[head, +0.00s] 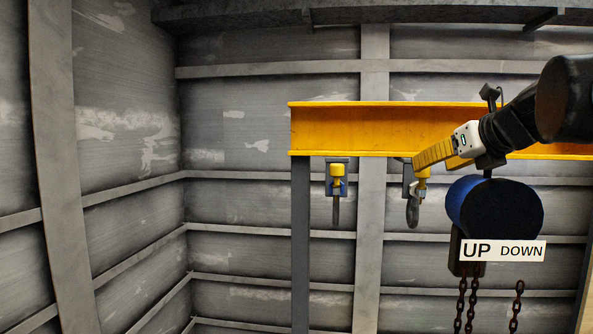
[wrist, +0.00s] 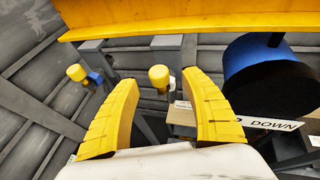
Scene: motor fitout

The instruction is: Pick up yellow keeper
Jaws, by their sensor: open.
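Two yellow-capped pieces hang below the yellow beam, and I cannot tell which is the keeper. One yellow cap (head: 422,181) sits above a dark hook, close to my gripper (head: 418,160). It shows in the wrist view (wrist: 159,77) between and beyond the open fingers, with no visible contact. The other yellow cap (head: 337,170) sits on a blue bracket with a grey rod below, farther left; in the wrist view (wrist: 77,72) it lies outside the left finger. My gripper (wrist: 158,84) is open and empty, its yellow fingers wide apart.
The yellow beam (head: 360,128) runs just above and behind my gripper. A blue and black hoist drum (head: 495,210) with an UP DOWN sign (head: 503,251) and hanging chains stands close on the right. Space left of the grey post (head: 300,240) is clear.

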